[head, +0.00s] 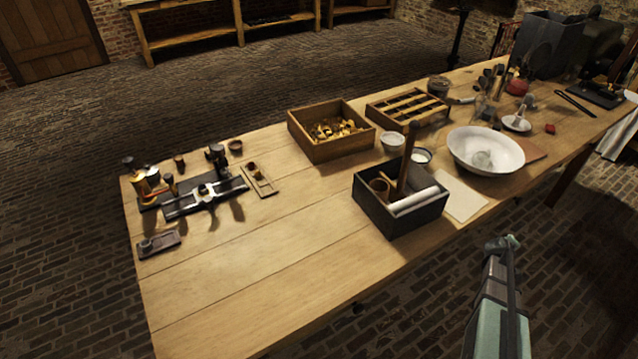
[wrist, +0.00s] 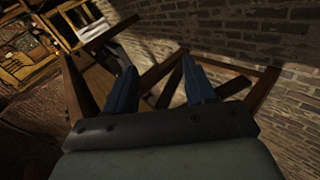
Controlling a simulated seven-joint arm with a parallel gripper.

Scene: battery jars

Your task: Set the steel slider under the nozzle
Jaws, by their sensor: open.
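A dark metal apparatus (head: 152,203) stands at the left end of the wooden table in the head view. A long dark rail with a bright steel piece on it, which looks like the steel slider (head: 208,196), lies along its front. Brass and dark upright fittings (head: 148,177) rise behind the rail. The nozzle is too small to pick out, so I cannot tell how the slider lies relative to it. My gripper (wrist: 157,64) is open and empty in the wrist view, its blue fingers apart and away from the apparatus. My arm (head: 497,305) shows at the lower right in the head view.
A small tray (head: 259,180) lies right of the apparatus. A wooden box with brass parts (head: 301,135), a dark caddy (head: 413,223) and a white bowl (head: 485,142) stand further right.

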